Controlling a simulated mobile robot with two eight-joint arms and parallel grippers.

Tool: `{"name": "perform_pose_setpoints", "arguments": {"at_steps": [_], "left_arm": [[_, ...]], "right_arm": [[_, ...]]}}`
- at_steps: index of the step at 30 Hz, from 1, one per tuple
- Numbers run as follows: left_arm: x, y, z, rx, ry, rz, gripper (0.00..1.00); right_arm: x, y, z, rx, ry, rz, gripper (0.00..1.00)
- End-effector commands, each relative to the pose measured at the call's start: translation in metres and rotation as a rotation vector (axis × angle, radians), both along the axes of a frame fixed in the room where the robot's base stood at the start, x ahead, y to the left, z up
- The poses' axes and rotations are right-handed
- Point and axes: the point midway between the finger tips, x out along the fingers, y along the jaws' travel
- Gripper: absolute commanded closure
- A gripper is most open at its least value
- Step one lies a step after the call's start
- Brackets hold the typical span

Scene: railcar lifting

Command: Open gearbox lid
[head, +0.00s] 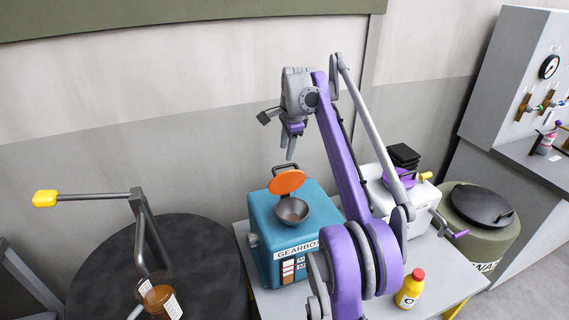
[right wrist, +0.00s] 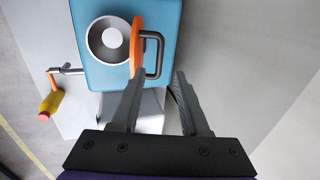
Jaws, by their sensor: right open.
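The teal gearbox (head: 262,222) stands on a table in the head view, with a grey funnel-like bowl (head: 293,211) on top. Its orange lid (head: 287,181) is raised behind the bowl, leaving the bowl's mouth uncovered. In the right wrist view the lid (right wrist: 137,46) shows edge-on beside the bowl (right wrist: 109,39). Its dark handle (right wrist: 159,54) sticks out on the side away from the bowl. My right gripper (head: 290,157) points down above the handle, open and empty. In the wrist view its fingertips (right wrist: 158,76) are apart near the handle. My left gripper is not in view.
A yellow bottle with a red cap (head: 409,288) stands on the table (head: 450,279). A white box (head: 421,200) with a crank stands right of the gearbox. A green drum (head: 487,238) is further right. A dark round drum with a yellow-handled lever (head: 100,197) is at left.

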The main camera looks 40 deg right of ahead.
Motion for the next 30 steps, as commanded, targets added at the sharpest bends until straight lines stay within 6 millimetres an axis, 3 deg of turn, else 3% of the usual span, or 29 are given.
{"name": "perform_pose_setpoints", "arguments": {"at_steps": [3, 9, 22, 30], "left_arm": [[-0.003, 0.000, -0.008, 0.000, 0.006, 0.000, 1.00], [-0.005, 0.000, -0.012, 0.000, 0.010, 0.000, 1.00], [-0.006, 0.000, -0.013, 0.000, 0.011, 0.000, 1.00], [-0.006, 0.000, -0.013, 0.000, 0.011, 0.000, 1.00]], "right_arm": [[0.006, -0.002, -0.025, 0.000, 0.001, 0.001, 0.55], [0.015, -0.005, -0.051, 0.000, 0.000, 0.001, 0.55], [0.018, -0.005, -0.061, -0.001, -0.001, 0.001, 0.55], [0.018, -0.005, -0.061, -0.001, -0.001, 0.002, 1.00]]}}
